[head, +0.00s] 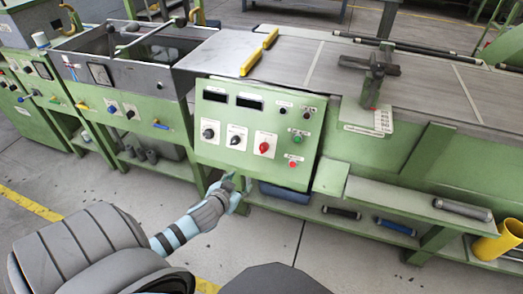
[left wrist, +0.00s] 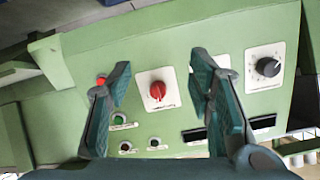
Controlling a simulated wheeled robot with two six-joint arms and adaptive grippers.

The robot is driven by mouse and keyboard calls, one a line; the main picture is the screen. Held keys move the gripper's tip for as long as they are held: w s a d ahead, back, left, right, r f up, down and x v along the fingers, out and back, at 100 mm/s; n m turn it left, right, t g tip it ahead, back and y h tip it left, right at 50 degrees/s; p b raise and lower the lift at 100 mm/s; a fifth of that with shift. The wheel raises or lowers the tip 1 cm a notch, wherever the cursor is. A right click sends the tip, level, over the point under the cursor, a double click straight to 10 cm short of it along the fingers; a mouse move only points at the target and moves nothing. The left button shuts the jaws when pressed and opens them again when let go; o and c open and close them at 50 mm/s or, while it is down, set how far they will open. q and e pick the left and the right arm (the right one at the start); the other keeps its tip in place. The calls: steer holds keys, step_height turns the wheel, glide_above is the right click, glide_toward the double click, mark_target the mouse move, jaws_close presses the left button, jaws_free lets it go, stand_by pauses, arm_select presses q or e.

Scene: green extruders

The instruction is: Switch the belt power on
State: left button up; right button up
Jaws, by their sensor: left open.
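A green control panel (head: 215,166) on the belt machine carries two dark displays, rotary knobs, small lamps and buttons. The red rotary knob (head: 265,147) sits on a white plate, right of two black knobs; it also shows in the left wrist view (left wrist: 157,91), where the panel appears upside down. Labels are too small to read, so I cannot tell which control is the belt power. My left gripper (head: 232,181) is open and empty, near the panel's lower edge. In the left wrist view its fingers (left wrist: 163,84) stand either side of the red knob, seemingly apart from it.
A green button (head: 297,139) and a red button (head: 292,164) lie right of the red knob. A shelf with rollers (head: 393,226) is at lower right. Floor before the panel is clear.

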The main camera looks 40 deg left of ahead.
arm_select(q)
steer(key=t, duration=0.2)
glide_toward(261, 151)
steer(key=b+x, duration=0.5)
steer(key=x, duration=0.5)
steer(key=shift+w+b, duration=0.2)
steer(key=shift+b, duration=0.2)
arm_select(e)
step_height(261, 151, down, 6)
steer(key=w, duration=0.1)
steer(key=shift+w+d+f, duration=0.15)
steer(key=shift+w+d, duration=0.05)
steer(key=shift+d, duration=0.15)
steer(key=shift+d, duration=0.1)
